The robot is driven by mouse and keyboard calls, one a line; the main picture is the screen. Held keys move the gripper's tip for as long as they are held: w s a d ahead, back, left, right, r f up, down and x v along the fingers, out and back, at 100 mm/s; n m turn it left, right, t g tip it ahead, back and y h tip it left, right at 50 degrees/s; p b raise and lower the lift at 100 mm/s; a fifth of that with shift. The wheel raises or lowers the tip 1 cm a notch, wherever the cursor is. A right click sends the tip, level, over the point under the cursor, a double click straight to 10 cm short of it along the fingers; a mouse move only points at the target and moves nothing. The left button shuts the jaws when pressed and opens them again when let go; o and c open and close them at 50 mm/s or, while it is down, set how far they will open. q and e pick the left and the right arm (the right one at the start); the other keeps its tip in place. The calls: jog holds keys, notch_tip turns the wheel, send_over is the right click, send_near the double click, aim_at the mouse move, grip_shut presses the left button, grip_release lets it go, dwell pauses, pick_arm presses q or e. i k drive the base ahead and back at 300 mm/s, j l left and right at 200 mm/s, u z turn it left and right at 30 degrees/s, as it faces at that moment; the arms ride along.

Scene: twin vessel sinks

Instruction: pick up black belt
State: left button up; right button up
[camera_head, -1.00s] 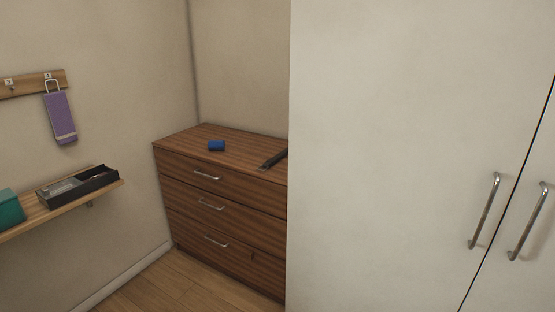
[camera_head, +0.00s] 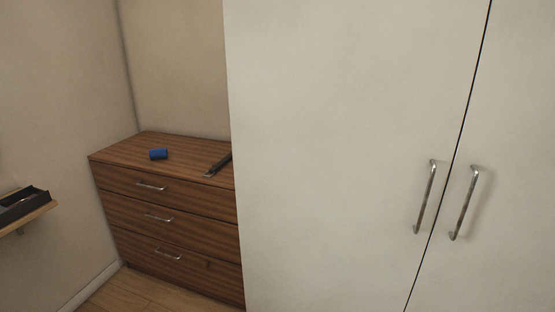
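A black belt (camera_head: 220,164) lies on top of the brown wooden dresser (camera_head: 125,151), near its right side. Its visible end has a small metallic part, likely a buckle. The rest of the belt is hidden behind the edge of the white cabinet. Neither of my grippers shows in this view.
A blue rolled item (camera_head: 158,154) lies on the dresser left of the belt. A tall white cabinet (camera_head: 335,130) with two metal handles stands at the right and hides part of the dresser. A wall shelf (camera_head: 30,217) with a black tray (camera_head: 22,203) is at the left edge. Some wooden floor shows.

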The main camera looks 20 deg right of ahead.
aim_at(217, 168)
jog(key=i+j+z, duration=0.95)
jog(key=j+z, duration=0.3)
jog(key=j, duration=0.25)
jog(key=i, duration=0.05)
